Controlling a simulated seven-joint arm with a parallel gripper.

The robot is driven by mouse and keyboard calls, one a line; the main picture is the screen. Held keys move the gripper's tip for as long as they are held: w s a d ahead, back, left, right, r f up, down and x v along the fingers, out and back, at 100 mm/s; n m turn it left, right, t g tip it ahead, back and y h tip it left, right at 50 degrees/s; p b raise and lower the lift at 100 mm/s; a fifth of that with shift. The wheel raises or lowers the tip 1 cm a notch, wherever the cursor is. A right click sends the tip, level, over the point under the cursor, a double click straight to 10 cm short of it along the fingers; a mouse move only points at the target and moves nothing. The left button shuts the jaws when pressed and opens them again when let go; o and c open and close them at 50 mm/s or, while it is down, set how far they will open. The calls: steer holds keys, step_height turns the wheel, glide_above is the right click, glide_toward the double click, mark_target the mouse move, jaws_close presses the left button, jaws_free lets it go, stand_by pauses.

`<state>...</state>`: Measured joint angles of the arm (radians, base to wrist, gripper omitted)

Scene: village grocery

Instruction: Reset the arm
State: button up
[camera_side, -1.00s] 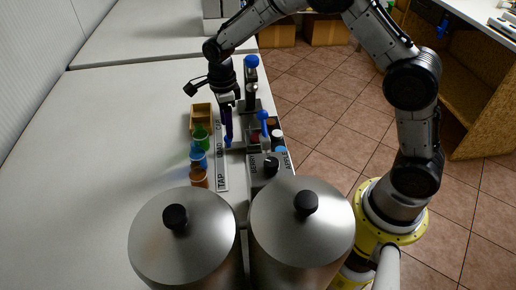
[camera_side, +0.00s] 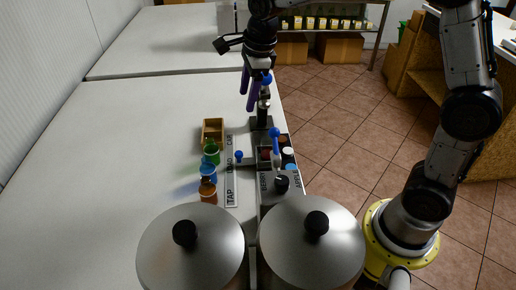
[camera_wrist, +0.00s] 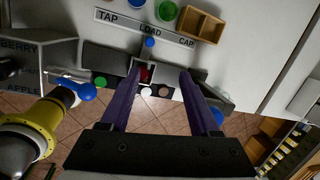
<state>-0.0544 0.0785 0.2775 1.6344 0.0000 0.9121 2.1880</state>
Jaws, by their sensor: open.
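My gripper (camera_side: 248,104) hangs above the far end of the bench station, with two purple fingers apart and nothing between them. In the wrist view my gripper (camera_wrist: 158,70) shows its fingers spread on either side of a dark station block holding a small red item (camera_wrist: 146,74). A small blue knob (camera_side: 239,155) stands by the LOAD label, below and clear of the fingers; it also shows in the wrist view (camera_wrist: 150,43). A label strip (camera_side: 231,188) reads TAP, LOAD, CAP.
Green (camera_side: 211,153), blue (camera_side: 208,174) and orange (camera_side: 208,193) cups stand left of the strip, near a wooden box (camera_side: 213,124). A blue-handled lever (camera_side: 275,140) rises at the right. Two lidded steel pots (camera_side: 190,262) (camera_side: 312,250) stand in front. The left tabletop is clear.

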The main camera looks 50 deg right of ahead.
steer(key=s+d+r+n+t, duration=0.1)
steer(key=s+r+n, duration=0.35)
steer(key=s, duration=0.35)
steer(key=s+d+r+n+t, duration=0.1)
steer(key=s+r+n+t, duration=0.1)
steer(key=s+r+n, duration=0.45)
steer(key=s+f+n, duration=0.8)
steer(key=s+n, duration=0.4)
steer(key=n, duration=0.1)
steer(key=shift+s+d, duration=0.2)
steer(key=shift+s, duration=0.05)
